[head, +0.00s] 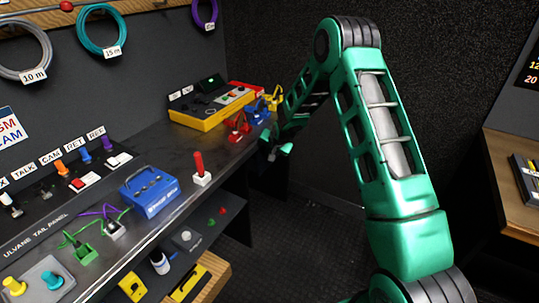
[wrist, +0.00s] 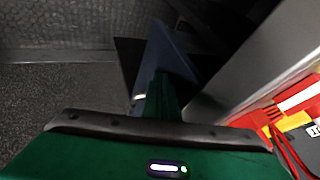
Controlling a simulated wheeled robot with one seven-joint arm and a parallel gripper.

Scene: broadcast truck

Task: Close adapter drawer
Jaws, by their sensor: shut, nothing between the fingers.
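A wooden drawer (head: 214,268) stands out from under the desk at the bottom of the head view, with a yellow-and-black item in it. I cannot read a label, so I cannot confirm it is the adapter drawer. My gripper (head: 277,151) is at the far end of the desk, beside its edge and well beyond that drawer. It is shut and empty. In the wrist view my gripper (wrist: 160,85) points over dark floor, with the drawer out of sight. Part of the gripper is small and dark in the head view.
The desk (head: 185,205) carries a blue box (head: 150,192), a red-handled switch (head: 200,170) and a yellow console (head: 212,107). Red connectors (head: 238,126) sit near my gripper. A wooden cabinet (head: 515,190) stands at right. Dark floor (head: 300,235) lies open between.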

